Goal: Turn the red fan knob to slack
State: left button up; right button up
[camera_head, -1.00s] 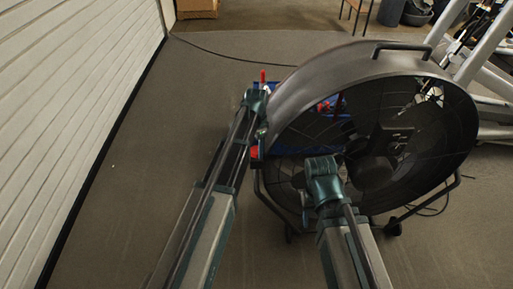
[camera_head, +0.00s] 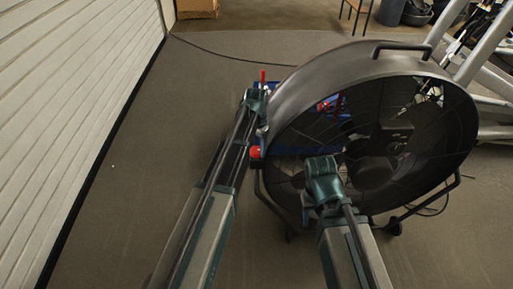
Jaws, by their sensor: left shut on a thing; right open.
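The red fan knob (camera_head: 255,152) shows at the left side of the fan, just right of my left arm. My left gripper (camera_head: 260,138) is at the knob and shut on it; its fingers are small and mostly hidden by my own arm. My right gripper (camera_head: 306,212) hangs in front of the lower part of the fan grille, open and empty; its fingertips are hard to make out.
A blue item with an upright red part (camera_head: 263,75) is behind the fan. Grey metal gym equipment (camera_head: 490,60) stands at the right. A white slatted wall (camera_head: 70,90) runs along the left.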

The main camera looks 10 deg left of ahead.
pick_arm(q)
jog(key=o, duration=1.4)
